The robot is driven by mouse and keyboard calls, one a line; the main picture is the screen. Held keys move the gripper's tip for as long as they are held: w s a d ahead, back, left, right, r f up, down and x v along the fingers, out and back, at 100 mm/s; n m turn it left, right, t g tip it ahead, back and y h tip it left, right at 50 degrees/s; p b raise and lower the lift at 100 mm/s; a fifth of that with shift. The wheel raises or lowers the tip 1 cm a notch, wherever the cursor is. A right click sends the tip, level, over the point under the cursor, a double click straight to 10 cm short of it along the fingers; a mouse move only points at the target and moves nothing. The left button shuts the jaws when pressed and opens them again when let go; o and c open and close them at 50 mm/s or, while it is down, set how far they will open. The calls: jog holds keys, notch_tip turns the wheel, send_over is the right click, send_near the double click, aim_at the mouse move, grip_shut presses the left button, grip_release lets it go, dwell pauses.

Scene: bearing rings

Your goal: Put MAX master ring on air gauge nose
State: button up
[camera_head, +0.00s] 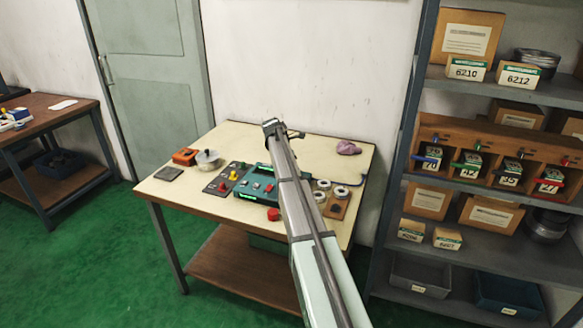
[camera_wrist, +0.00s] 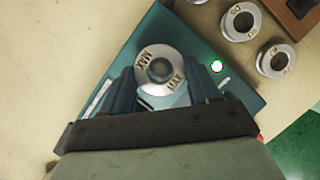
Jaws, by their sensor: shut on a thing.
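The MAX master ring (camera_wrist: 146,86) is a silver ring marked MAX, seen from above in the wrist view. My gripper (camera_wrist: 158,80) is shut on it, with a dark blue finger at each side. The dark round tip of the air gauge nose (camera_wrist: 159,70) shows inside the ring's bore. I cannot tell whether the ring is around the nose or just above it. In the head view the gauge (camera_head: 256,180) is partly behind my arm, and the gripper's fingers and held ring cannot be made out.
Two other silver rings (camera_wrist: 240,22) (camera_wrist: 277,60) lie beside the gauge, near a brown wooden block (camera_wrist: 300,8). A loaded shelf (camera_head: 480,235) stands right.

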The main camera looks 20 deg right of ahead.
jog(key=shift+f, duration=0.7)
dwell(0.7)
jog(key=o, duration=1.3)
jog(key=shift+r, duration=0.1)
jog(key=shift+r, duration=3.65)
